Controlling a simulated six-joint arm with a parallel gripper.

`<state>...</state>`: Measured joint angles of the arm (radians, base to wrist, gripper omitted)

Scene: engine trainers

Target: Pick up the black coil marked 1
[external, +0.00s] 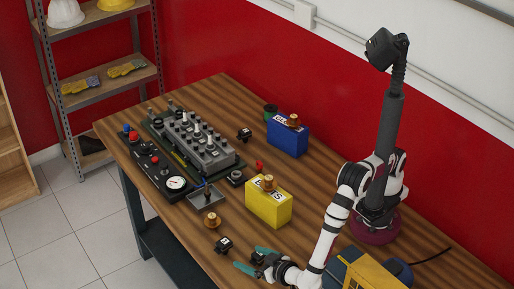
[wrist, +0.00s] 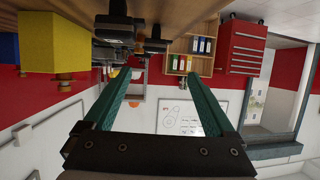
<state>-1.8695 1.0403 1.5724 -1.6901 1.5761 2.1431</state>
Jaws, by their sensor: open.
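My gripper (external: 247,256) is open at the front of the table, its two teal fingers apart and pointing left toward the table's front edge. A small black coil with a white label (external: 223,244) sits on the table just beyond the fingertips. Another small black part (external: 258,257) shows beside the fingers; I cannot tell whether it lies between them. In the wrist view, which is upside down, the open fingers (wrist: 158,74) frame a gap, with two black coils (wrist: 155,42) (wrist: 115,28) above it in the picture. Their numbers are too small to read.
A yellow box (external: 268,206) and a blue box (external: 287,138) with copper-coloured parts on top stand along the table. An engine trainer (external: 198,142) and a gauge panel (external: 160,170) fill the far left.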

